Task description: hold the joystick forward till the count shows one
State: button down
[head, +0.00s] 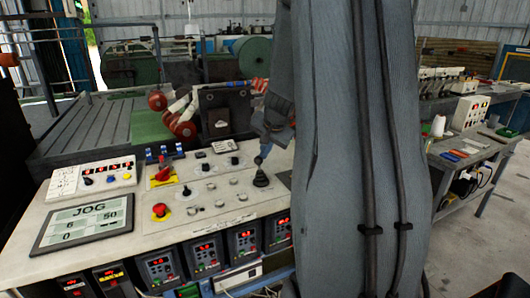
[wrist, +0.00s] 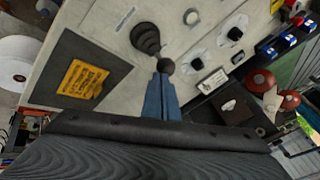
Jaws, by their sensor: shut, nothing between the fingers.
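The joystick (head: 261,178) stands on the sloping control panel, with a black ribbed boot and a dark ball knob. In the wrist view the joystick boot (wrist: 146,38) is at the upper middle, and its knob lies just ahead of my fingertips. My gripper (wrist: 164,78) is shut and empty, its blue-grey fingers together right at the knob. I cannot tell whether they touch it. In the head view my gripper (head: 266,145) is just above the knob, partly hidden by my arm. The display (head: 85,224) reads JOG, with 6, 50 and 0 below.
A red emergency button (head: 160,211) and several small knobs sit left of the joystick. A yellow label on a dark plate (wrist: 85,78) lies beside it. Rollers with red ends (head: 157,101) stand behind the panel. My arm hides much of the right side.

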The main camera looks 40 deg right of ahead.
jog(key=shift+s+f, duration=0.1)
dwell(0.3)
jog(key=shift+s+a+f+b, duration=0.15)
jog(key=shift+s+f+b, duration=0.05)
jog(key=shift+s+b, duration=0.2)
jog(key=shift+s+a+f+b, duration=0.15)
jog(key=shift+s+b, duration=0.25)
jog(key=shift+s, duration=0.1)
jog(key=d+b+v, duration=0.1)
jog(key=d+v, duration=0.1)
jog(key=v, duration=1.1)
jog(key=shift+d+b, duration=0.3)
jog(key=shift+b, duration=0.1)
jog(key=shift+r, duration=0.1)
